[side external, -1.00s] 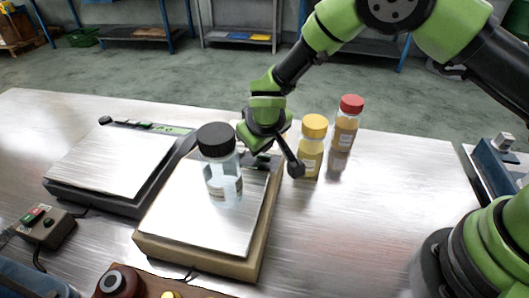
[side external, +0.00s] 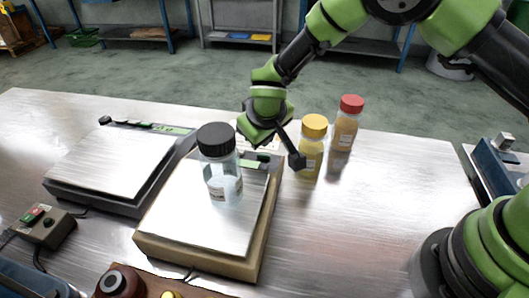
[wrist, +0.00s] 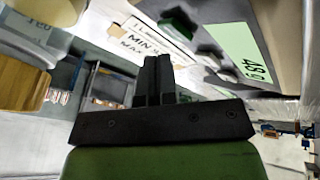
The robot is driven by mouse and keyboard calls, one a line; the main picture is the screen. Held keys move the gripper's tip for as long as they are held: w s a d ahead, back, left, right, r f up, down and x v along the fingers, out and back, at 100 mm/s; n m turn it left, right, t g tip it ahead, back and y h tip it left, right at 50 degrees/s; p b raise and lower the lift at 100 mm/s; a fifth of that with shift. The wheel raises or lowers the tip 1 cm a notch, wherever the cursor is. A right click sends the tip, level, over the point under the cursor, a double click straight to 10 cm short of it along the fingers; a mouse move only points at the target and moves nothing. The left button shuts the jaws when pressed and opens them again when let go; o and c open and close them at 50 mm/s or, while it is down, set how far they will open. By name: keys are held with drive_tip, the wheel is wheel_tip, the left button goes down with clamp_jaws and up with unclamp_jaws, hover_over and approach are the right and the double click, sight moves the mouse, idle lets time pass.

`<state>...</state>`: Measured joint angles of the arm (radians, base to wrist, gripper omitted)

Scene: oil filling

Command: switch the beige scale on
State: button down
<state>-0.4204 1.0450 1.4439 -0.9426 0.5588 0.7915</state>
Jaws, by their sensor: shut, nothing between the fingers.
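The beige scale (side external: 195,262) sits on the metal table with a steel pan. A clear bottle with a black cap (side external: 219,165) stands upright on the pan. In the wrist view, the scale's display (wrist: 238,52) is lit green with dark digits turned sideways. A green button (wrist: 178,23) and a white printed label (wrist: 160,38) are beside it. My gripper (wrist: 155,62) is shut and empty, its fingertips in front of the label. In the side view my gripper (side external: 246,140) is just above the scale's back edge, its tips partly hidden behind the bottle.
A dark scale (side external: 115,160) stands to the left. A yellow-capped bottle (side external: 311,150) and a red-capped bottle (side external: 346,125) stand close right of my gripper. A switch box (side external: 45,225) is at front left.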

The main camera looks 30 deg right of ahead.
drive_tip(key=shift+w+d+r, duration=0.2)
drive_tip(key=shift+r, duration=0.6)
drive_tip(key=shift+w+d+r, duration=0.2)
drive_tip(key=shift+w+r, duration=0.05)
drive_tip(key=shift+r, duration=0.5)
drive_tip(key=shift+w+d+r, duration=0.2)
drive_tip(key=shift+r, duration=0.6)
drive_tip(key=s+d+r+m+y, duration=0.1)
drive_tip(key=s+d+r+m, duration=0.1)
drive_tip(key=s+d+r, duration=0.5)
drive_tip(key=s+r+m+y, duration=0.15)
drive_tip(key=s+r, duration=0.25)
drive_tip(key=r, duration=0.6)
drive_tip(key=s+d+r+m+t+y, duration=0.1)
drive_tip(key=s+r+m+t, duration=0.1)
drive_tip(key=s, duration=1.5)
drive_tip(key=shift+d+r+t+y, duration=0.15)
drive_tip(key=shift+r+t+y, duration=0.2)
drive_tip(key=shift+r, duration=0.2)
